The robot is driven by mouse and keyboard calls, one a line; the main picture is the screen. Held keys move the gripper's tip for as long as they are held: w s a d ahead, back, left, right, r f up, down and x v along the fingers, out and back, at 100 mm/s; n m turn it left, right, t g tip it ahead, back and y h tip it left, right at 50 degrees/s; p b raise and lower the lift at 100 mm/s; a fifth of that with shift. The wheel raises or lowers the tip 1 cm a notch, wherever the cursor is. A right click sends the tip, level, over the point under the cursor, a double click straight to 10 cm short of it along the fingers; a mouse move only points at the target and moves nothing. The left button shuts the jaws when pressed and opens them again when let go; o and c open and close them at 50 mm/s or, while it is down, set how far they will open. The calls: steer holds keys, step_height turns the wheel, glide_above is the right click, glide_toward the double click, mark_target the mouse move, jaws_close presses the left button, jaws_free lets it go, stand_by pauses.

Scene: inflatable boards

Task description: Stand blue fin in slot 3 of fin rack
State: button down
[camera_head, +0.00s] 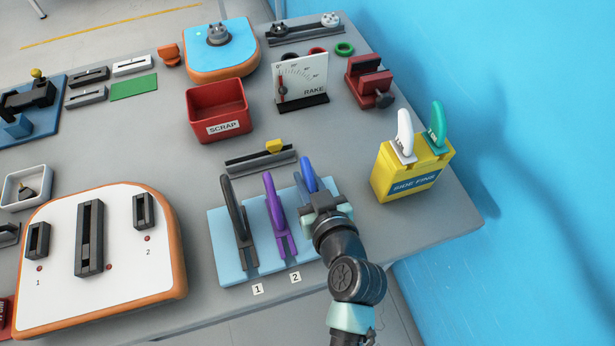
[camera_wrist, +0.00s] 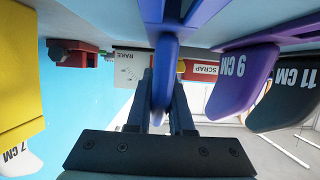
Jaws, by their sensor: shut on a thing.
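The blue fin (camera_head: 309,174) stands upright at the right end of the light blue fin rack (camera_head: 222,262), in line with the other fins. My gripper (camera_head: 320,196) is shut on it, reaching over the rack's right part. In the wrist view the blue fin (camera_wrist: 160,62) lies between my two dark fingers (camera_wrist: 163,98). My gripper and wrist hide slot 3, its label and the fin's foot in the head view, so I cannot tell how deep it sits. A black fin (camera_head: 234,208) stands in slot 1 and a purple fin (camera_head: 273,205) in slot 2.
The yellow SIDE FINS box (camera_head: 385,172) with a white fin and a teal fin stands right of the rack. A grey bar with a yellow slider (camera_head: 260,157) lies behind the rack. The red SCRAP bin (camera_head: 215,103) and RAKE gauge (camera_head: 300,78) stand farther back.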

steer(key=c, duration=0.7)
jaws_free()
steer(key=shift+b+v, duration=0.7)
steer(key=shift+v, duration=5.75)
